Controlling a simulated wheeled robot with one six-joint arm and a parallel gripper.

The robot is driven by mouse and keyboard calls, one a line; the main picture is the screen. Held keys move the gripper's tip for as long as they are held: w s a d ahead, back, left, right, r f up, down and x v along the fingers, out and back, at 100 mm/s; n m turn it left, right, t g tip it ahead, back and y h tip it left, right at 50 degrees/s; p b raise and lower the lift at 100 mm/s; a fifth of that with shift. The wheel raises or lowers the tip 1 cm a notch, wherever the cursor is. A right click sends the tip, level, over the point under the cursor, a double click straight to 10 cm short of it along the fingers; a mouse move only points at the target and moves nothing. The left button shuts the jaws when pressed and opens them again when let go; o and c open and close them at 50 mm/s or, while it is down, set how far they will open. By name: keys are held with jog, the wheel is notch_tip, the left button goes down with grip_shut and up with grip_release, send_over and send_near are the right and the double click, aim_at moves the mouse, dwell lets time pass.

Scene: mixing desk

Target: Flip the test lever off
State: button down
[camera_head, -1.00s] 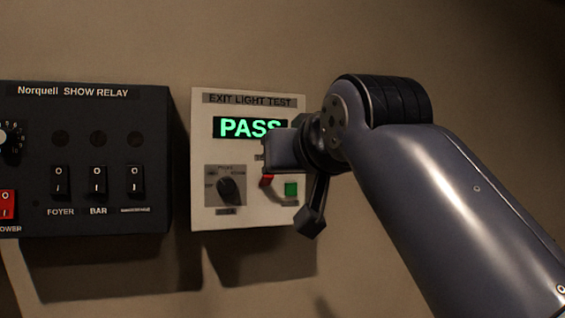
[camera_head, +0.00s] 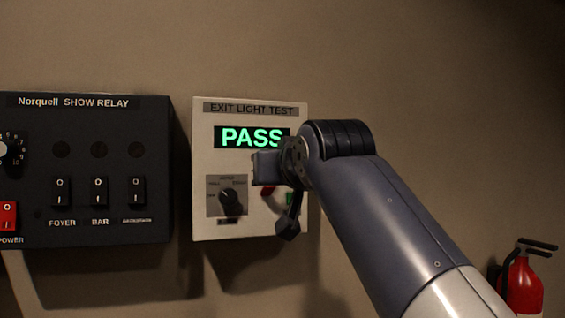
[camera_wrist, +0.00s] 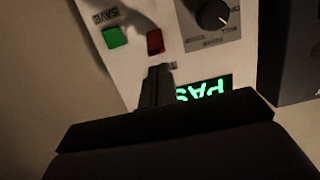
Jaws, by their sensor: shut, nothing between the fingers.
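The white exit light test panel (camera_head: 205,150) is on the wall, its display (camera_head: 250,138) lit green with "PASS". A small red control (camera_head: 268,190) shows just below my gripper's body in the head view. In the wrist view, which sees the panel upside down, this red control (camera_wrist: 155,41) lies just beyond my fingertips. I cannot tell if it is the test lever or which way it is set. My gripper (camera_wrist: 160,70) is shut and empty, in front of the panel between display and red control. Contact cannot be told. No lever labelled "test" is readable.
A green button (camera_wrist: 114,38) labelled "SAVE" sits beside the red control. A black rotary knob (camera_head: 229,199) is on the panel's lower left. The dark Norquell show relay box (camera_head: 80,130) with switches is to the left. A red fire extinguisher (camera_head: 523,292) stands lower right.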

aim_at(268, 189)
jog(key=shift+x, duration=1.2)
jog(key=shift+f, duration=0.1)
jog(key=shift+s+f+t+b, duration=0.15)
jog(key=shift+t+b, duration=0.45)
jog(key=shift+b, duration=0.2)
jog(key=shift+s+f+t+y+b, duration=0.2)
jog(key=shift+t+y+b, duration=0.2)
jog(key=shift+t+b, duration=0.75)
